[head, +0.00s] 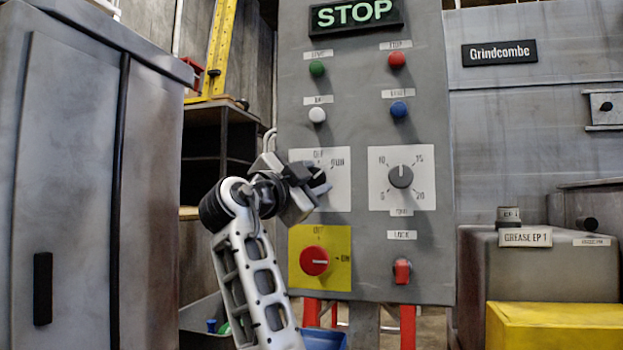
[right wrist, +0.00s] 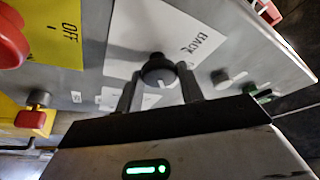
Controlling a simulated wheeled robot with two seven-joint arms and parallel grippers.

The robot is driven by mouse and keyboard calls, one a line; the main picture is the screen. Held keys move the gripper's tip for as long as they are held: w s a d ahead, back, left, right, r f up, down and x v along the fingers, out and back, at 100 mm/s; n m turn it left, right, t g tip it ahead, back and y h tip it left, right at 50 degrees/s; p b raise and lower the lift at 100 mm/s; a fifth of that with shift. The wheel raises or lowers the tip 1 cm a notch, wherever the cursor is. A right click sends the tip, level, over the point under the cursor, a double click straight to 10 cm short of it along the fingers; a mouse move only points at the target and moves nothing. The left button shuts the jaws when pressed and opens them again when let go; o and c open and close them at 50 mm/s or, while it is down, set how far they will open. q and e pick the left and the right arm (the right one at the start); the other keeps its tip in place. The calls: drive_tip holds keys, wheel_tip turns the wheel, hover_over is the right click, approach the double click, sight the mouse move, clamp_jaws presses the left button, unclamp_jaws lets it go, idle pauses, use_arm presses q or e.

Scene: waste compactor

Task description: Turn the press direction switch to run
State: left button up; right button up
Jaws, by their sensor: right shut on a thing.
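The press direction switch is a black knob (right wrist: 158,68) on a white plate (right wrist: 150,30) with "BACK" lettering in the right wrist view. In the head view its plate (head: 342,200) shows "OFF" at the top and "RUN" at the upper right. My right gripper (head: 318,184) covers the left and middle of that plate and hides most of the knob. In the right wrist view the gripper (right wrist: 158,88) has its two fingers on either side of the knob, shut on it. My left gripper is out of view.
A numbered dial (head: 400,177) sits just right of the switch. A red rotary switch (head: 315,261) on a yellow plate is below, and a red LOCK switch (head: 402,271) is lower right. The lit sign (head: 355,13) reads STOP. A grey cabinet (head: 70,190) stands at the left.

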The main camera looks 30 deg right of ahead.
drive_tip(key=o, duration=1)
use_arm(q)
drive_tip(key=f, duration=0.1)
drive_tip(key=b, duration=0.1)
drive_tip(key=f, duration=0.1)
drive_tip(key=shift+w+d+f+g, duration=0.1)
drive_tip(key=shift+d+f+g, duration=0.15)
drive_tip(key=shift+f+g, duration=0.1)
use_arm(e)
drive_tip(key=v, duration=1.6)
drive_tip(key=shift+r, duration=0.1)
